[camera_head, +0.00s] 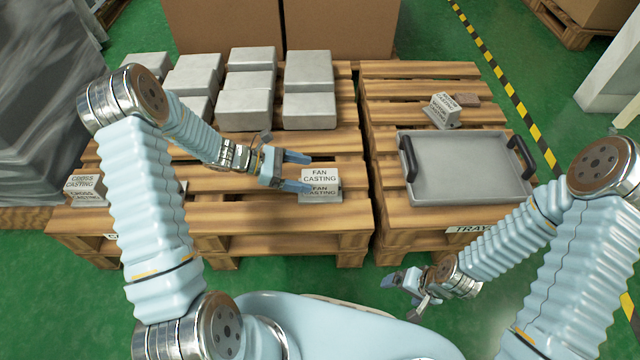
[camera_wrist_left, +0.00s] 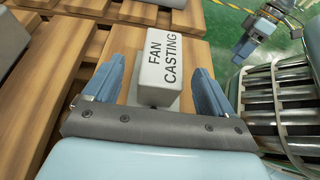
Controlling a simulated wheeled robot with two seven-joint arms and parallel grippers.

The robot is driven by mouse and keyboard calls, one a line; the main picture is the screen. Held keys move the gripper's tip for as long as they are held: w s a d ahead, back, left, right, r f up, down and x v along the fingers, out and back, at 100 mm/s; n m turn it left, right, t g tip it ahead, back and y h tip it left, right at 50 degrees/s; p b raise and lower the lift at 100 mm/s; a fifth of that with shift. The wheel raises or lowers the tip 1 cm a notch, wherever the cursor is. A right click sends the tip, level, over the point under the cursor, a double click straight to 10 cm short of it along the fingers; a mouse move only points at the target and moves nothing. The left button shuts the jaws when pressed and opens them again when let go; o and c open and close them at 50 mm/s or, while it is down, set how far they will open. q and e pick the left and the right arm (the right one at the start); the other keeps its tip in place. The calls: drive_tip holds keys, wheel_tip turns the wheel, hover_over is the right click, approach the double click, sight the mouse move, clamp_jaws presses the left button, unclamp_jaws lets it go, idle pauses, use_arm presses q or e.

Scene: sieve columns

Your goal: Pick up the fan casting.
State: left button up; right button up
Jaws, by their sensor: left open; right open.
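The fan casting (camera_head: 320,177) is a small pale block with "FAN CASTING" printed on it. It sits near the front right of the left pallet. My left gripper (camera_head: 302,172) is open at its left side in the head view. In the left wrist view the fan casting (camera_wrist_left: 160,66) shows between the two spread fingers of my left gripper (camera_wrist_left: 165,90), a little ahead of them, with no clear contact. My right gripper (camera_head: 402,282) is open and empty, low in front of the pallets, away from the casting.
A grey tray (camera_head: 465,165) with black handles lies on the right pallet, with a labelled block (camera_head: 442,108) behind it. Several grey blocks (camera_head: 309,72) stand at the back of the left pallet. Another labelled block, the cross casting (camera_head: 85,186), sits at its left edge.

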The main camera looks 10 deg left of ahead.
sight(313, 176)
use_arm(q)
drive_tip(key=x, duration=0.5)
drive_tip(key=shift+d, duration=0.3)
drive_tip(key=c, duration=1.5)
